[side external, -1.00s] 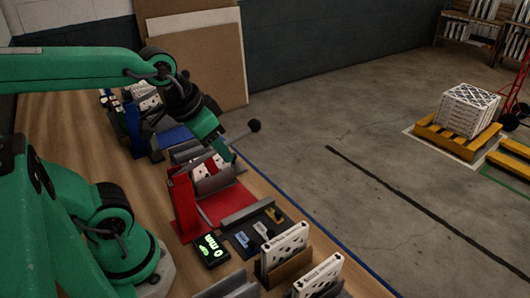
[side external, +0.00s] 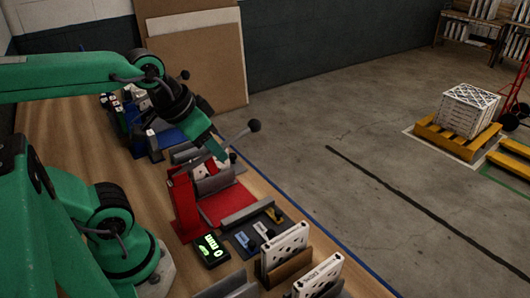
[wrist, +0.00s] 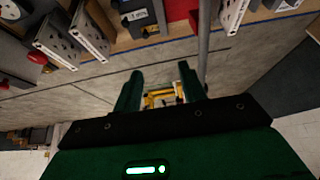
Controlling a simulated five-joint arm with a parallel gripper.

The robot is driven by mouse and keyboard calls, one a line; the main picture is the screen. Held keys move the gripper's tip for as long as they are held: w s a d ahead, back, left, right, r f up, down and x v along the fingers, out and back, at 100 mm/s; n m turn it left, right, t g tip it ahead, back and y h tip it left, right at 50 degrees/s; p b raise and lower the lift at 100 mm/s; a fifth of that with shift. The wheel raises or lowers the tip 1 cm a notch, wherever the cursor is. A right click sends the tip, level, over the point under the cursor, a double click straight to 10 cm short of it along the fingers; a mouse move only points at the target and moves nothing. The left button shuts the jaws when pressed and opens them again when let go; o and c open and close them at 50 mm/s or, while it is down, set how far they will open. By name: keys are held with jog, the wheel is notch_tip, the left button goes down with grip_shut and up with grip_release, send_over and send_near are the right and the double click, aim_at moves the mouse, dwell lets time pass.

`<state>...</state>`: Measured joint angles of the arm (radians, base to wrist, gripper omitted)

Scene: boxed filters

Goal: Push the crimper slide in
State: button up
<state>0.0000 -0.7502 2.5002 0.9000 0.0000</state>
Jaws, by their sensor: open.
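The crimper is a red post (side external: 184,203) beside a red base plate (side external: 226,207) on the bench. A grey block (side external: 214,184) sits at the far side of the plate; I cannot tell whether it is the slide. A grey lever with a dark ball knob (side external: 254,126) sticks out over the bench's far edge. My gripper (side external: 220,155) is just above the grey parts, at the lever's lower end. In the wrist view its green fingers (wrist: 160,90) are apart with nothing between them. A grey rod (wrist: 204,45) runs close beside the right finger.
A display box (side external: 210,249) with green lights stands in front of the crimper. Boxed filters (side external: 285,247) stand upright in holders at the near right. A dark tray (side external: 254,236) with small parts lies beside the plate.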

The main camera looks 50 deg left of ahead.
dwell(0.3)
jog(key=shift+o, duration=0.7)
jog(key=w+a+r+n+g, duration=0.2)
jog(key=w+a+r, duration=0.4)
jog(key=w+r, duration=0.2)
jog(key=w+a+f+n+g, duration=0.1)
jog(key=w+a+f+g, duration=0.1)
jog(key=w+a, duration=0.5)
jog(key=w+a+f+n+g, duration=0.1)
jog(key=w+a+n+g, duration=0.1)
jog(key=a, duration=0.8)
jog(key=shift+m, duration=0.3)
notch_tip(320, 180, down, 19)
jog(key=shift+f, duration=0.2)
jog(key=shift+f, duration=0.15)
